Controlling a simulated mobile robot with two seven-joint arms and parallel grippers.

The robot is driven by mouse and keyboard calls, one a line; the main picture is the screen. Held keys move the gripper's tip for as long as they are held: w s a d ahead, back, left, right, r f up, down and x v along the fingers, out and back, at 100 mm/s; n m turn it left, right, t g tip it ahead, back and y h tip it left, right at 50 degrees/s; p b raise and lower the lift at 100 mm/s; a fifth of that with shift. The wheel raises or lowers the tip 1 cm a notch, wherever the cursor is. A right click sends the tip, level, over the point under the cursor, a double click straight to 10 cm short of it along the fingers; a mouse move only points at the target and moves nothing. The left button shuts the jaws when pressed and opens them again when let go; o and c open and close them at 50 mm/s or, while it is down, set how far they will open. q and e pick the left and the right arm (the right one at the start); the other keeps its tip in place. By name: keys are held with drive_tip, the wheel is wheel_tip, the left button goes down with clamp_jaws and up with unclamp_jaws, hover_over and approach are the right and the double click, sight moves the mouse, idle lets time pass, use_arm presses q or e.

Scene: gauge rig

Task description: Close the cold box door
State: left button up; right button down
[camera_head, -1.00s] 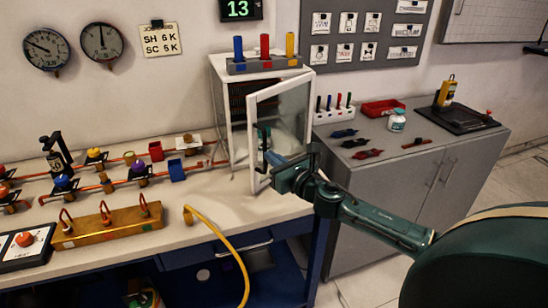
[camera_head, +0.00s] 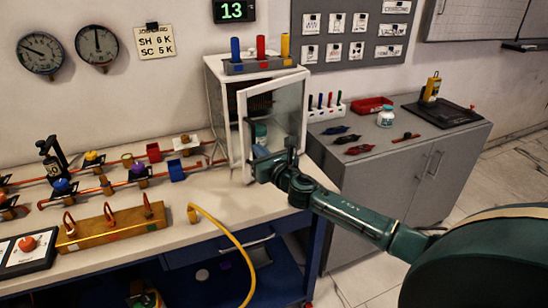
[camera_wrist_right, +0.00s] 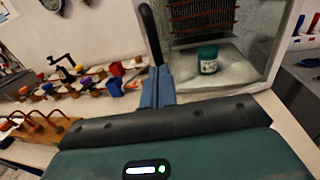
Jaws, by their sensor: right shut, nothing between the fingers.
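The cold box (camera_head: 221,108) is a white cabinet on the bench. Its white-framed glass door (camera_head: 241,125) stands partly open, with its free left edge out toward me. A green-lidded jar (camera_wrist_right: 208,60) shows inside the box in the right wrist view. My right gripper (camera_head: 257,156) is shut and empty, at the lower left part of the door on its outer side. In the right wrist view the shut blue fingers (camera_wrist_right: 158,84) have a dark upright bar (camera_wrist_right: 151,34) just above them. I cannot tell if they touch the door. My left gripper is out of view.
Red, blue and yellow cylinders (camera_head: 261,47) stand in a holder on the box. A yellow hose (camera_head: 232,240) hangs over the bench front. Pipes with valves and a brass manifold (camera_head: 112,224) fill the left bench. A grey cabinet (camera_head: 385,190) stands to the right.

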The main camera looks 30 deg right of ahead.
drive_tip(key=w+a+m+g+h+b, duration=0.1)
drive_tip(key=w+a+m+h+b, duration=0.1)
drive_tip(key=w+h, duration=0.4)
drive_tip(key=w+m+b, duration=0.1)
drive_tip(key=w+m, duration=0.1)
drive_tip(key=w, duration=0.2)
drive_tip(key=shift+a+r+h, duration=0.3)
drive_tip(key=shift+r, duration=0.15)
